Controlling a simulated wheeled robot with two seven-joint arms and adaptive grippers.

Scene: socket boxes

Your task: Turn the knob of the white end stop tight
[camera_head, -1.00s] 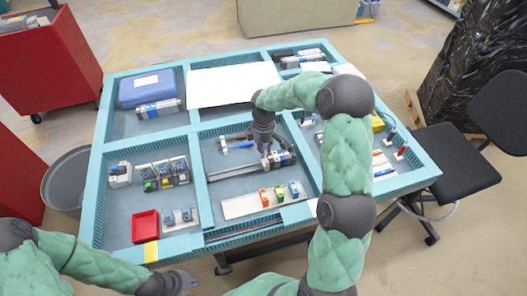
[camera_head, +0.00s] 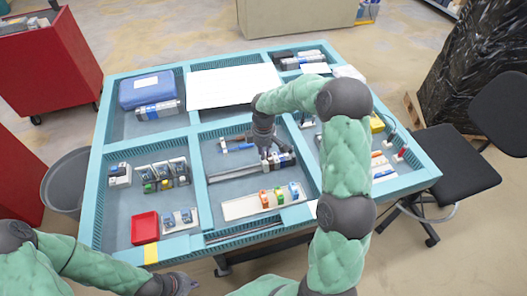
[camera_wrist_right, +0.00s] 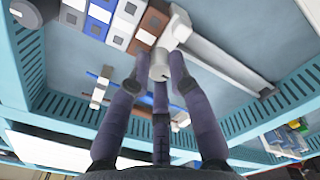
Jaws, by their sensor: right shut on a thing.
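My right gripper (camera_head: 267,153) reaches down to the row of terminal blocks on a rail in the middle compartment. In the right wrist view my right gripper's fingers (camera_wrist_right: 157,80) close around the grey-white knob (camera_wrist_right: 160,62) of the white end stop (camera_wrist_right: 178,30). The end stop sits on the rail beside a brown block (camera_wrist_right: 151,27). The fingers hide part of the knob. My left gripper (camera_head: 183,283) is at the bottom edge of the head view, away from the blocks; its finger opening is too small to judge.
The bare rail (camera_wrist_right: 225,65) runs on past the end stop. Blue-handled tools (camera_head: 236,147) lie behind the rail. A white strip with coloured blocks (camera_head: 240,207) lies in front. A red tray (camera_head: 145,228) and terminal blocks (camera_head: 163,174) are to the left. Teal dividers (camera_head: 197,185) separate the compartments.

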